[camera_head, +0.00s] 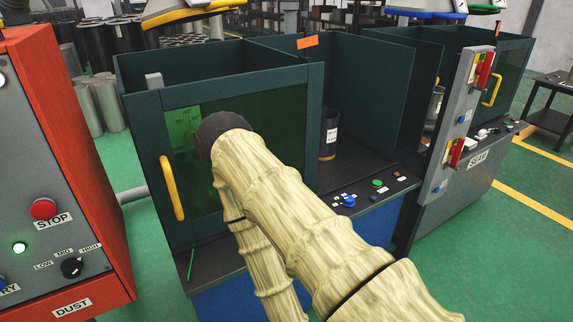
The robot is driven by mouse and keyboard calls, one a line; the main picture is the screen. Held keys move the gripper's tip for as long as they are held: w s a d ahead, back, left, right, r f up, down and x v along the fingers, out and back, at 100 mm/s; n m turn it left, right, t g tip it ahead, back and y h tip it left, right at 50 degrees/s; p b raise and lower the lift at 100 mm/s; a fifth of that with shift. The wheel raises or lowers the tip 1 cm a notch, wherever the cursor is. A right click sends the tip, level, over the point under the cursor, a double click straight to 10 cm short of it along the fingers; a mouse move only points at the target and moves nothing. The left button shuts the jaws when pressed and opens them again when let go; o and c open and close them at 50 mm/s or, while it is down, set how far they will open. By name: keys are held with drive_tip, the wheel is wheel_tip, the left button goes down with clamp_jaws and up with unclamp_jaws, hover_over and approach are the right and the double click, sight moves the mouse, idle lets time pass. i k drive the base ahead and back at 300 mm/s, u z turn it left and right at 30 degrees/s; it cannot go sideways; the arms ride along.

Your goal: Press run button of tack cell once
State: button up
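A dark green welding cell (285,85) with tinted window and yellow door handle (172,188) stands in the middle. I see no tack label on it; my arm covers part of its front. Its right bay is open and holds a dark cylinder (328,142) with a white label. On the ledge in front are a green button (377,183), a larger blue button (349,201) and small controls near the right end; their labels are too small to read. My sleeved arm crosses the cell front, left of these buttons. My gripper is not visible.
A red and grey dust unit (72,305) with a red stop button (43,209) stands at left. A seam cell (477,159) with a grey switch post (455,135) stands at right. Green floor (535,235) with yellow lines is clear at lower right.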

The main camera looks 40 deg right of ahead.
sight(376, 183)
drive_tip(key=z, duration=1.8)
